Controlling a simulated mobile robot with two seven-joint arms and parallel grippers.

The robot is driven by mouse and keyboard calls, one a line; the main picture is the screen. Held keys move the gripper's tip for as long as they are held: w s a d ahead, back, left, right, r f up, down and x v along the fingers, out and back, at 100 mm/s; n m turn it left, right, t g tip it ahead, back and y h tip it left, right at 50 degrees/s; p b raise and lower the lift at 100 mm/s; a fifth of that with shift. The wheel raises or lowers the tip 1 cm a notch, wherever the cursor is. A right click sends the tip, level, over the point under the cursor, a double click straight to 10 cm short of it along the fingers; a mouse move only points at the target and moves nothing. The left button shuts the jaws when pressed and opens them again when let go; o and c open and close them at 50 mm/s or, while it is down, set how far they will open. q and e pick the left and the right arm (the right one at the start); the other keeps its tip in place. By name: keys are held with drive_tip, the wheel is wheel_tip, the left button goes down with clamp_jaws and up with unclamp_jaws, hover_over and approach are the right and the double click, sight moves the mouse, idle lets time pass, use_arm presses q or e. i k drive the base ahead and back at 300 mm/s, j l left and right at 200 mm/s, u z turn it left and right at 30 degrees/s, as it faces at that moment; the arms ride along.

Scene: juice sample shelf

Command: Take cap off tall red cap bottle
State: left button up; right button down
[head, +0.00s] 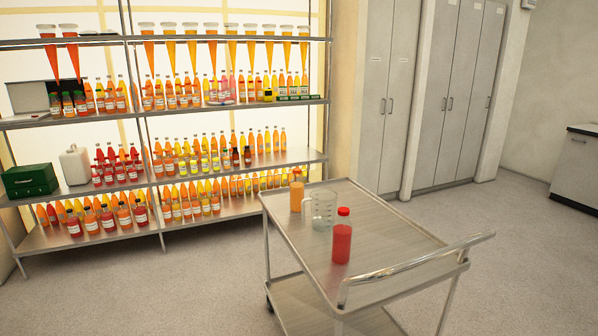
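A tall bottle of red liquid (342,244) stands upright on the top of a metal cart (385,225). Its red cap (343,211) is on its neck. A clear glass beaker (322,209) with a handle stands behind it, to its left. A smaller bottle of orange liquid (297,196) stands at the far end of the cart top. Neither of my grippers is in the head view.
The cart has a push handle (420,266) at its near right side and a lower shelf (310,305). A metal rack (160,183) full of juice bottles stands at the back left. Grey lockers (455,90) line the back wall. The floor right of the cart is clear.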

sight(342, 228)
drive_tip(key=i+l+u, duration=0.1)
drive_tip(key=u, duration=0.35)
drive_tip(key=l+u, duration=0.35)
drive_tip(key=u, duration=0.15)
drive_tip(key=i+l+u, duration=0.2)
drive_tip(key=l, duration=0.25)
drive_tip(key=k+l+u, duration=0.15)
drive_tip(key=l, duration=0.3)
drive_tip(key=l+u, duration=0.2)
drive_tip(key=l, duration=2.3)
drive_tip(key=k+l, duration=0.2)
drive_tip(key=k+u, duration=0.05)
